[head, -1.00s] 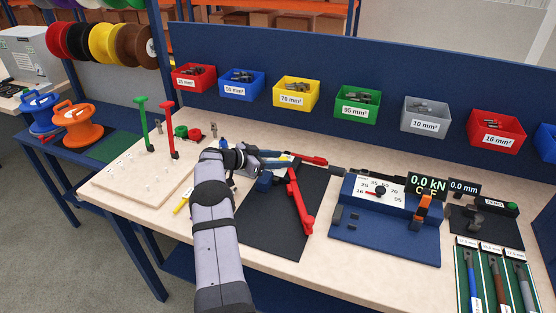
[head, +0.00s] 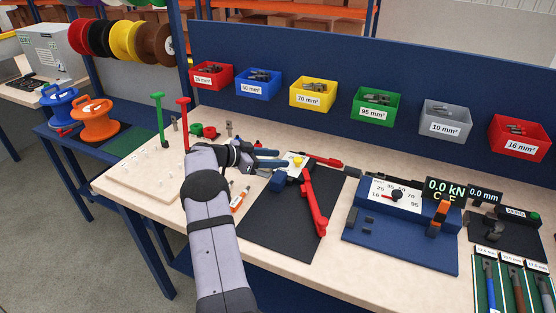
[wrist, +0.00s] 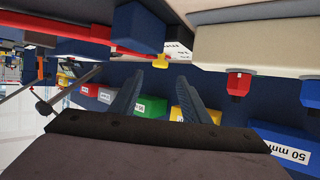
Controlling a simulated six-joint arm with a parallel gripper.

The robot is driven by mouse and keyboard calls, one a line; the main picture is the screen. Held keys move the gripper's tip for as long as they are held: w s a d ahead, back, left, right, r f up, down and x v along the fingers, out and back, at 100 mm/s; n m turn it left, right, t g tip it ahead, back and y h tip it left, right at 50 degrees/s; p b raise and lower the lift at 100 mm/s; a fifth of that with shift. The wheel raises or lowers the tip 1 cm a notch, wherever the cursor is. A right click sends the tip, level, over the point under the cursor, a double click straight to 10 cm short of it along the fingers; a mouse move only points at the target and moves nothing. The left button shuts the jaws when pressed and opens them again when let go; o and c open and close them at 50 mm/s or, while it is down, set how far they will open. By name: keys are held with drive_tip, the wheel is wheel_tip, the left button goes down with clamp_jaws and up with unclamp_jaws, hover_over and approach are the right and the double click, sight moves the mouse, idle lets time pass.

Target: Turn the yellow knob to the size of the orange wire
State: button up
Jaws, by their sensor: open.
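The yellow knob (head: 298,162) sits on a small white dial plate on the blue head of the red-handled tool (head: 313,198), which lies on a black mat. In the wrist view the yellow knob (wrist: 158,57) shows just beyond the fingertips, beside a white label. My gripper (head: 282,158) is open and empty, its blue fingers pointing toward the knob, apparently not touching it. The fingers also show in the wrist view (wrist: 163,82). An orange spool (head: 97,122) stands on the left bench. A short orange piece (head: 240,200) with a white tag lies beside the arm.
A blue press (head: 400,239) with a black dial and a 0.0 kN display stands to the right. A pegboard (head: 150,172) with red and green posts is on the left. Colored bins, including a yellow bin (head: 313,93), hang along the back panel.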

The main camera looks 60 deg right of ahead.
drive_tip(key=s+r+p, duration=0.1)
drive_tip(key=s+r, duration=0.6)
drive_tip(key=r, duration=0.2)
drive_tip(key=n+t+h, duration=0.2)
drive_tip(key=n+t, duration=0.3)
approach(297, 160)
drive_tip(key=shift+d+f, duration=0.25)
drive_tip(key=shift+d, duration=0.25)
drive_tip(key=shift+f, duration=0.1)
drive_tip(key=shift+p+x, duration=1.1)
drive_tip(key=shift+x, duration=2.5)
